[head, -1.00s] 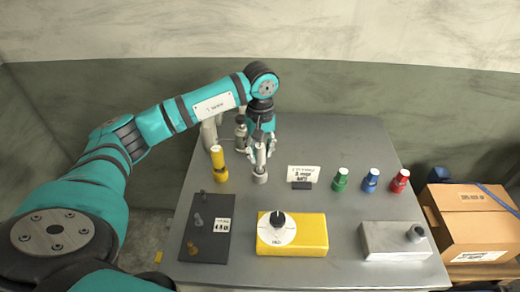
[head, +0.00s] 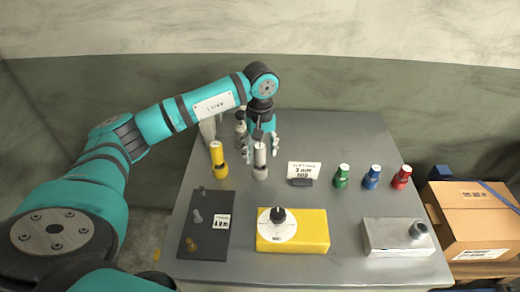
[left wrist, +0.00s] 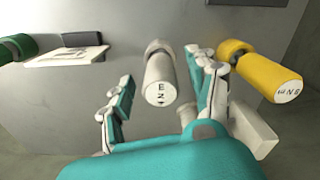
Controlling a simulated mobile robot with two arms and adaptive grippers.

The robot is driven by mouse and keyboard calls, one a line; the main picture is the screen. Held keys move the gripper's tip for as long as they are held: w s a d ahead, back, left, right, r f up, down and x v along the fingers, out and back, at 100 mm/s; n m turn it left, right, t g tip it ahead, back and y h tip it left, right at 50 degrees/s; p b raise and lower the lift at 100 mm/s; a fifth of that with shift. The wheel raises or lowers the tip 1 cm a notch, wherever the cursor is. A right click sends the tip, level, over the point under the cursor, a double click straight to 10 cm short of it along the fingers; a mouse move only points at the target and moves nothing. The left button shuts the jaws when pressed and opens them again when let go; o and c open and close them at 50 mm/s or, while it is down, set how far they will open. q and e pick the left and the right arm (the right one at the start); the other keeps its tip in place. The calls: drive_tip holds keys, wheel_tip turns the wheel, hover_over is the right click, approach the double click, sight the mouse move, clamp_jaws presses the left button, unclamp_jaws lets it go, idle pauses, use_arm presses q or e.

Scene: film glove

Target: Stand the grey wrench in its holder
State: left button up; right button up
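The grey wrench (head: 260,161), a pale cylinder with lettering on its end, stands upright on the far middle of the table. In the left wrist view the grey wrench (left wrist: 160,82) rises from a wider grey foot. I cannot tell whether that foot is its holder or part of it. My left gripper (head: 260,150) is open around it, one finger on each side. In the left wrist view both fingers of the left gripper (left wrist: 163,92) look apart from the wrench. My right gripper is not in view.
A yellow wrench (head: 217,158) stands close left of the grey one. A label card (head: 304,170) and green, blue and red pieces (head: 372,177) are to the right. In front lie a black plate (head: 212,238), a yellow dial box (head: 310,231) and a grey block (head: 388,238).

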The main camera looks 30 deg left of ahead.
use_arm(q)
wheel_tip(320, 180, up, 12)
idle(0.6)
idle(0.4)
